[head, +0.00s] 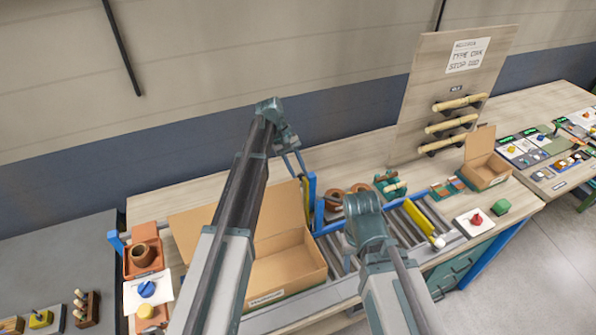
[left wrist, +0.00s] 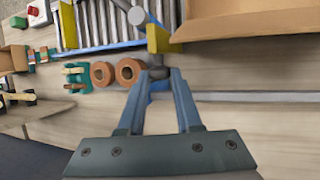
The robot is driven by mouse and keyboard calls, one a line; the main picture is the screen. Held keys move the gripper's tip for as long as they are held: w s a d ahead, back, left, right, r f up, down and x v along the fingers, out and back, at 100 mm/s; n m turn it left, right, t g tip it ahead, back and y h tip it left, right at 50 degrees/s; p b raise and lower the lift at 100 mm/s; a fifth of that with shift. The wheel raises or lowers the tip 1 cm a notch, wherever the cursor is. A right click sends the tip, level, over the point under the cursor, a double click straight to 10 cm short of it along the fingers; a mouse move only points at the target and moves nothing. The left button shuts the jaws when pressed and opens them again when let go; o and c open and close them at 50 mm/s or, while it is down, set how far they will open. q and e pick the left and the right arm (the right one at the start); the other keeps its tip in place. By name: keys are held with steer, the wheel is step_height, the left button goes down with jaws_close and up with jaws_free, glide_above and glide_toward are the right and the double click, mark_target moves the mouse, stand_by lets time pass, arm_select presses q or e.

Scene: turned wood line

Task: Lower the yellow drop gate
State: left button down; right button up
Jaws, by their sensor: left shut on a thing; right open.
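In the left wrist view the gate (left wrist: 160,39) shows end-on as a yellow block just beyond my fingertips, with a pale grey round end. My left gripper (head: 299,163) is shut on a dark part at the gate's foot; in the left wrist view the fingers (left wrist: 158,75) close around it. My right arm's teal joint shows over the conveyor; its gripper is out of view.
Another yellow bar (head: 417,218) with a white end lies across the rollers to the right. An open cardboard box (head: 287,268) stands to the left of the raised gate. Brown rings (left wrist: 104,73) and a green fixture (head: 389,185) sit close behind the conveyor.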

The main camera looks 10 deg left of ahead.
mark_target(303, 180)
stand_by(0.7)
arm_select(q)
steer(key=shift+s+d+r+t+y+p, duration=0.2)
steer(key=shift+s+d+p, duration=0.15)
steer(key=shift+s, duration=0.25)
steer(key=shift+s+d+r+t+y+p, duration=0.1)
steer(key=shift+s+d+r+t+p, duration=0.2)
steer(key=shift+s, duration=0.25)
steer(key=shift+s+d+f, duration=0.1)
steer(key=shift+f, duration=0.1)
steer(key=c, duration=0.6)
jaws_free()
